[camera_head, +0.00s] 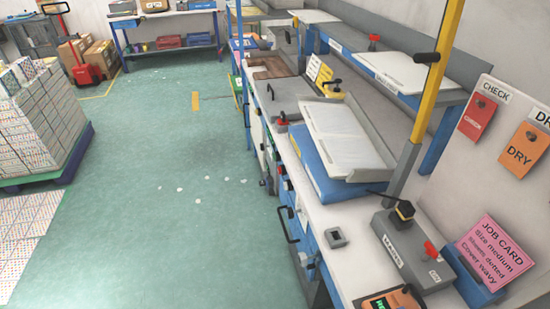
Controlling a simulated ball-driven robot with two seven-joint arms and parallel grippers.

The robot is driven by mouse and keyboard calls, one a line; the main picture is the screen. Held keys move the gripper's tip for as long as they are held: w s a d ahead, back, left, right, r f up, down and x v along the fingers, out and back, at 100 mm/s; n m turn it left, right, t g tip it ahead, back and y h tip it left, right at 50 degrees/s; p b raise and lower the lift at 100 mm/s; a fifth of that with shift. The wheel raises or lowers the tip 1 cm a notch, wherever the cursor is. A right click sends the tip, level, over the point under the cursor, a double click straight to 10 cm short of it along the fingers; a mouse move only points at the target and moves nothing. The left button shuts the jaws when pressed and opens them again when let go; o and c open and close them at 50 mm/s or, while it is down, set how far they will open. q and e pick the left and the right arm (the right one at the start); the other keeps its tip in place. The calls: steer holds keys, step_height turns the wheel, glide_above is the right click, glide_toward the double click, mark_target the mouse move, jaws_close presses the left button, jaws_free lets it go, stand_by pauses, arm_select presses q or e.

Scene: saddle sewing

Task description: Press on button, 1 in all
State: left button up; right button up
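Neither of my grippers is in view. Several red, button-like parts show on the workbench (350,235), and I cannot tell which one is the button. One small red knob (282,117) is at the bench's left edge, by a dark grey box. Another red part (281,169) is on the bench front, lower down. An orange device (388,301) with a lit green display is cut off by the bottom edge.
A pink job card (494,250) stands in a blue holder at the right. A white tilted tray (342,136) and a yellow post (436,75) are on the bench. Black handles stick out from its front. The green floor (170,230) is mostly open; stacked boxes (40,118) stand left.

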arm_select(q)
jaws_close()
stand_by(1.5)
